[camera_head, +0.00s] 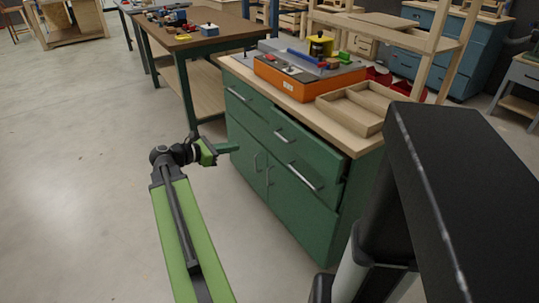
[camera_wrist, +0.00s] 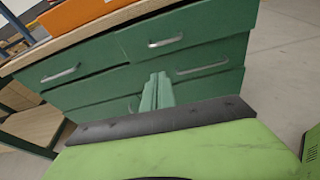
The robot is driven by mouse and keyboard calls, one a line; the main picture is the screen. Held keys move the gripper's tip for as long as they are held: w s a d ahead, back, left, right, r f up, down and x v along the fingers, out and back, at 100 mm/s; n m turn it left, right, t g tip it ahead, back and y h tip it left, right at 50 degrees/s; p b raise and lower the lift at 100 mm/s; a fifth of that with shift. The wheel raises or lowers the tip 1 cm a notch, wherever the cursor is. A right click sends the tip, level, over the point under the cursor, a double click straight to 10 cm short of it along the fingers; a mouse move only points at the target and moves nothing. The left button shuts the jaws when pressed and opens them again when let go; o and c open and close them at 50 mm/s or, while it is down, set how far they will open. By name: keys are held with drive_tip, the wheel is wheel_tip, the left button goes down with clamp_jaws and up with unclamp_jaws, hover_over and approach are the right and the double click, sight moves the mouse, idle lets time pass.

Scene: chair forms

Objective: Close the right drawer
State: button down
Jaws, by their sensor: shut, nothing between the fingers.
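A green cabinet (camera_head: 245,139) with a wooden top stands right of centre in the head view. Its right drawer (camera_head: 315,152) has a metal bar handle and appears to stand out a little, with a dark gap under the worktop; it also shows in the wrist view (camera_wrist: 212,31). The left drawer (camera_head: 244,99) looks flush, and it is at the left in the wrist view (camera_wrist: 88,71). My gripper (camera_head: 232,149) is shut and empty, in front of the cabinet's left side. In the wrist view its fingers (camera_wrist: 157,90) point toward the cabinet front; contact cannot be told.
Another handled front (camera_head: 305,179) lies below the right drawer, above doors (camera_head: 258,172). An orange box (camera_head: 310,82) and a wooden tray (camera_head: 362,108) sit on the worktop. A workbench (camera_head: 190,38) stands behind left. The floor at left is clear.

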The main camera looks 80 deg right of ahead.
drive_tip(key=s+d+f+g+b, duration=0.1)
drive_tip(key=s+d+f+b, duration=0.1)
drive_tip(key=s+d, duration=0.8)
drive_tip(key=s+b, duration=0.1)
drive_tip(key=s, duration=0.1)
drive_tip(key=shift+s+d+n, duration=0.3)
drive_tip(key=shift+s, duration=0.1)
